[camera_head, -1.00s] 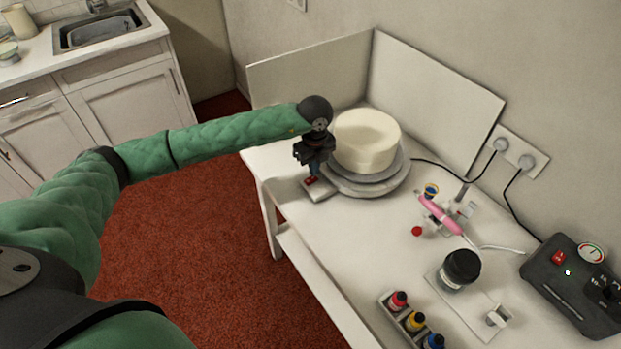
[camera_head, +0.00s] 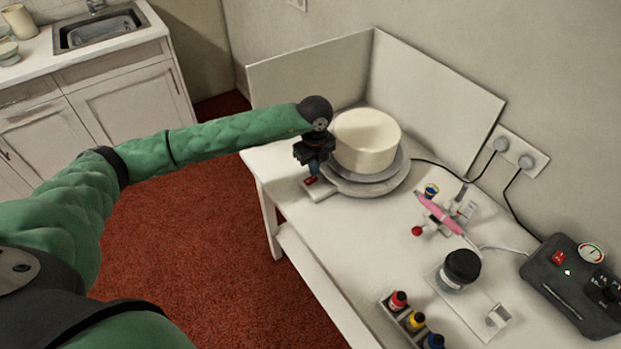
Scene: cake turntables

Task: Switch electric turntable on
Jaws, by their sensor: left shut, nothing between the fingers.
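The electric turntable (camera_head: 374,190) stands at the far left part of the white table, with a plain cream cake (camera_head: 365,142) on it. A small pale control block juts from its near left side and bears a red switch (camera_head: 311,181). My left gripper (camera_head: 313,173) is shut and empty, pointing down over this block. Its fingertips are at or just above the red switch, and I cannot tell whether they touch it. The gripper hides part of the block and the turntable's left edge. My right gripper is not in view.
White panels (camera_head: 437,95) stand behind the turntable. A pink airbrush (camera_head: 440,213), a dark-lidded jar (camera_head: 460,268), several colour bottles (camera_head: 398,301) and a dark compressor box (camera_head: 572,285) occupy the table's right part. Black cables run to the wall sockets (camera_head: 526,161).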

